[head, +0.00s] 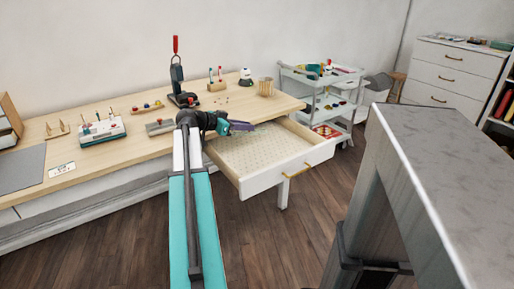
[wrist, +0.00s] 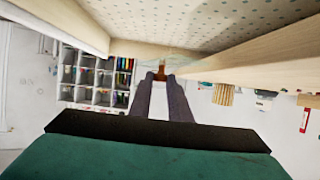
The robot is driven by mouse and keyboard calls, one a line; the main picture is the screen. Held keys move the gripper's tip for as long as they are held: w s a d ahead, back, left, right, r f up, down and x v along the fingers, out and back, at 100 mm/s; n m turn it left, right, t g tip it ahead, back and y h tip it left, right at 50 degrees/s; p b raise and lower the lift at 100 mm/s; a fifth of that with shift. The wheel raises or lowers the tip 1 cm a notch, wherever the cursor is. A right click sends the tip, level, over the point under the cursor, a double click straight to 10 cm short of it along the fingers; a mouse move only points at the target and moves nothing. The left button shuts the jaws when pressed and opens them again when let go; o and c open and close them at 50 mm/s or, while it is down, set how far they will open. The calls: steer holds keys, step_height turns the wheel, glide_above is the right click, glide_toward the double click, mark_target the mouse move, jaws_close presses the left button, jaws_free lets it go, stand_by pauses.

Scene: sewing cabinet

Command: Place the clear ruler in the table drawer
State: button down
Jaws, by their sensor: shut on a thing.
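The table drawer (head: 312,158) is pulled out from the right part of the wooden table. It has a white front, a brass handle and a dotted liner, and no objects show on the visible liner. My gripper (head: 246,126) is over the drawer's back part, near the tabletop edge. The dotted drawer liner (wrist: 220,18) fills the top of the wrist view.
The table (head: 120,150) carries a black press (head: 177,75), a wooden cup (head: 266,88) and a white-and-teal box (head: 97,131). A white cart (head: 312,82) stands behind the drawer to the right. A grey surface (head: 450,160) fills the right foreground. Floor is free before the drawer.

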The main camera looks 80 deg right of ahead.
steer(key=b, duration=0.1)
glide_above(246, 155)
steer(key=shift+d+f, duration=0.15)
steer(key=shift+f, duration=2.95)
steer(key=shift+f+b, duration=0.35)
steer(key=shift+f, duration=1.55)
steer(key=shift+f, duration=0.1)
steer(key=c, duration=1.7)
jaws_free()
steer(key=shift+o, duration=0.2)
steer(key=p+v, duration=0.1)
steer(key=v, duration=1.1)
steer(key=shift+r+p, duration=0.3)
